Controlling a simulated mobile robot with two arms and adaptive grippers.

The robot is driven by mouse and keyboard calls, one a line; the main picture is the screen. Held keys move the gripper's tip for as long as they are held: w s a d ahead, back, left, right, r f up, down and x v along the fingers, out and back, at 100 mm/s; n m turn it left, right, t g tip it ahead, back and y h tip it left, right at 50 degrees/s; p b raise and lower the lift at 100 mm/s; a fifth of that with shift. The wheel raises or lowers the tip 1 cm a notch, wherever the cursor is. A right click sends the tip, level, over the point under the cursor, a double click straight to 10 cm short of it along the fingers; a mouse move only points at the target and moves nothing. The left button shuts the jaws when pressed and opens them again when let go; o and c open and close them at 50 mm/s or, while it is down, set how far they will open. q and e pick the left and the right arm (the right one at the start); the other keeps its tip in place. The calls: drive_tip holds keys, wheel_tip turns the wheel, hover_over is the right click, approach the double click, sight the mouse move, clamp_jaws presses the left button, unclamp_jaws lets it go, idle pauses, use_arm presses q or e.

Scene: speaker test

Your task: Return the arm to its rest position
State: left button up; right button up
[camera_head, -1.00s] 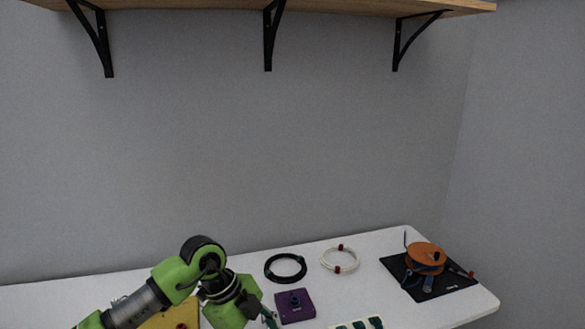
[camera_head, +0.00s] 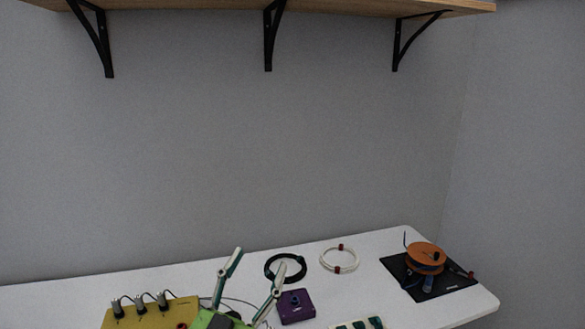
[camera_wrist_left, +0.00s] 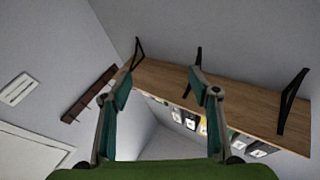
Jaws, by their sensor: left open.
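My left gripper (camera_head: 268,256) is at the bottom of the head view, with its two green and grey fingers pointing up and spread apart. It is open, with nothing between the fingers. In the left wrist view the open fingers (camera_wrist_left: 160,88) frame the wall and a wooden shelf. The rest of the left arm is mostly below the head view's lower edge. My right gripper is not in view.
On the white table (camera_head: 380,300) are a yellow box (camera_head: 150,318) with plugs, a purple box (camera_head: 300,312), a black cable coil (camera_head: 271,272), a white coil (camera_head: 340,268) and an orange reel (camera_head: 425,255) on a black mat (camera_head: 455,283). A wooden shelf (camera_head: 340,5) hangs above.

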use_arm(q)
drive_tip(key=s+a+f+n+g+y, duration=0.35)
drive_tip(key=a+f, duration=0.25)
drive_tip(key=f, duration=0.4)
drive_tip(key=s+a+f+n+g+y, duration=0.2)
drive_tip(key=s+a+f+g+y, duration=0.25)
drive_tip(key=a+f, duration=0.4)
drive_tip(key=s+f+m+g, duration=0.1)
drive_tip(key=s+f+g, duration=0.3)
drive_tip(key=s+f, duration=0.5)
drive_tip(key=s+f+m+g, duration=0.1)
drive_tip(key=s+f+g, duration=0.4)
drive_tip(key=s, duration=0.7)
wheel_tip(320, 180, down, 25)
drive_tip(key=s+d+g, duration=0.1)
drive_tip(key=s, duration=0.1)
drive_tip(key=s+a+f+g, duration=0.1)
drive_tip(key=s+a+f, duration=0.2)
drive_tip(key=s+f, duration=1.4)
drive_tip(key=shift+s+h+p, duration=0.3)
drive_tip(key=shift+s+p, duration=0.05)
drive_tip(key=shift+s, duration=0.15)
